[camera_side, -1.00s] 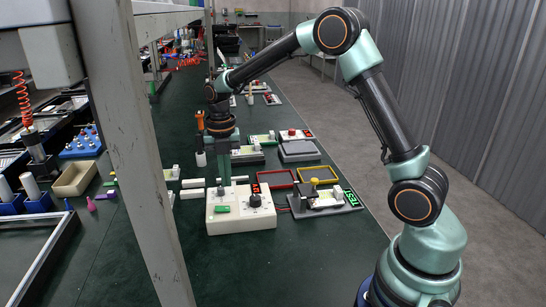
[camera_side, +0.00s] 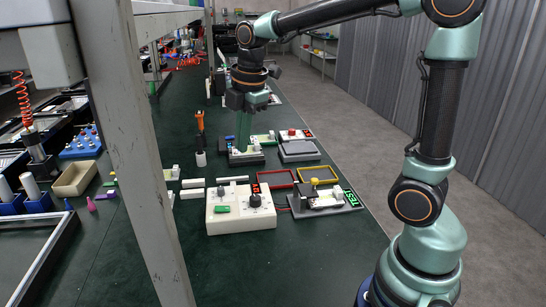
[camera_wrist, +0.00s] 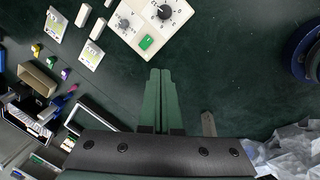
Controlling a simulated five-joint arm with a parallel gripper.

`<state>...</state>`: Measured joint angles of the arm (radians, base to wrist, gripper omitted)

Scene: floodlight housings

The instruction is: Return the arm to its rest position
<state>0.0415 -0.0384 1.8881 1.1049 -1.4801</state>
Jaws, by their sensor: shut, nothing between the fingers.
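My gripper (camera_side: 242,148) hangs down over the bench in the side view, above the area behind the white control box. Its green fingers also show in the wrist view (camera_wrist: 160,72), pressed together with nothing between them. The same box (camera_wrist: 128,28) shows at the top of the wrist view. In the side view my fingertips overlap a small fixture behind them; I cannot tell the exact gap.
A grey fixture with a yellow knob (camera_side: 313,182) and a green display stands right of the box. An orange-handled screwdriver (camera_side: 200,121) stands in a white holder. A steel post (camera_side: 140,150) rises at left.

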